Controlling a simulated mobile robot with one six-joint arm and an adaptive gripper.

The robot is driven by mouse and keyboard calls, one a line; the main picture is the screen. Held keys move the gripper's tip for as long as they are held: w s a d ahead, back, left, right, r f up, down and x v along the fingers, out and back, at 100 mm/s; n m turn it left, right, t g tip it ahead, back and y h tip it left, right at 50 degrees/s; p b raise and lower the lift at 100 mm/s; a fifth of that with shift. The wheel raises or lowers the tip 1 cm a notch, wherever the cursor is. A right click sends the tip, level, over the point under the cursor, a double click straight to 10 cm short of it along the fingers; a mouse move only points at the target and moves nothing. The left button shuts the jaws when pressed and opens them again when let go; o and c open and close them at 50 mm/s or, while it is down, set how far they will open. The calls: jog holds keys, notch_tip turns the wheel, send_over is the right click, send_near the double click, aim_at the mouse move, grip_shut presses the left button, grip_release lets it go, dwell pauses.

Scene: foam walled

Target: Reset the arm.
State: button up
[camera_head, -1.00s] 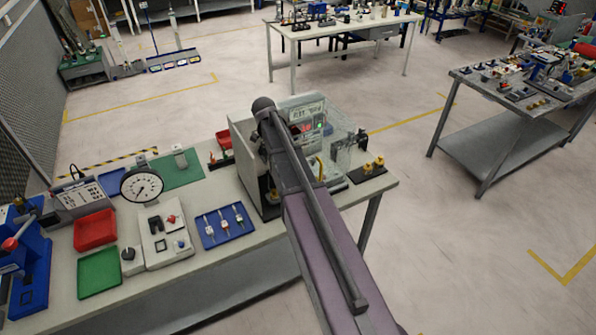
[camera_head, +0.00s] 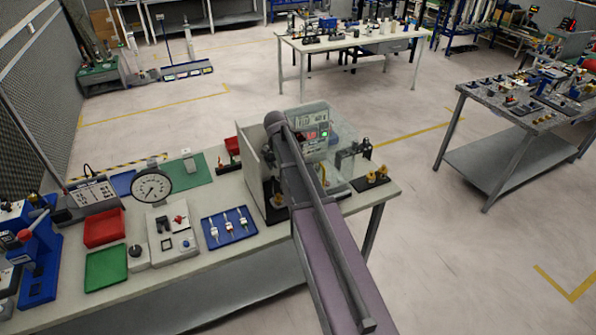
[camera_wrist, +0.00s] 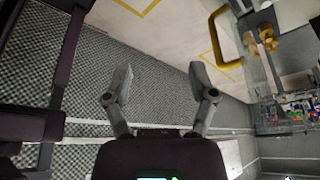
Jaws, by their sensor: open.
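My gripper (camera_wrist: 160,85) shows in the wrist view with its two grey fingers spread wide and nothing between them. Beyond the fingers lie the dark mesh wall and the pale floor. In the head view my arm reaches over the right end of the near workbench (camera_head: 185,278), in front of the display unit (camera_head: 311,126). My gripper is hidden behind the arm there.
On the bench are a dial gauge (camera_head: 152,187), a red tray (camera_head: 104,228), a green tray (camera_head: 105,268) and a blue tray (camera_head: 229,240) with small parts. A clear box (camera_head: 345,150) stands by the arm. Open floor (camera_head: 440,245) lies to the right.

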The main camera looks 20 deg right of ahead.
jog(key=shift+a, duration=0.1)
jog(key=s+a+f+n+t+y, duration=0.1)
jog(key=s+a+n+t+y, duration=0.1)
jog(key=s+a+n, duration=0.85)
jog(key=s+a+n+t+y, duration=0.15)
jog(key=s+a+n, duration=0.3)
jog(key=n, duration=1.15)
notch_tip(320, 180, down, 11)
jog(key=s+b, duration=0.1)
jog(key=b, duration=1)
jog(key=shift+s+a+f, duration=0.15)
jog(key=shift+s+f, duration=0.05)
jog(key=shift+s, duration=0.2)
jog(key=shift+g, duration=0.25)
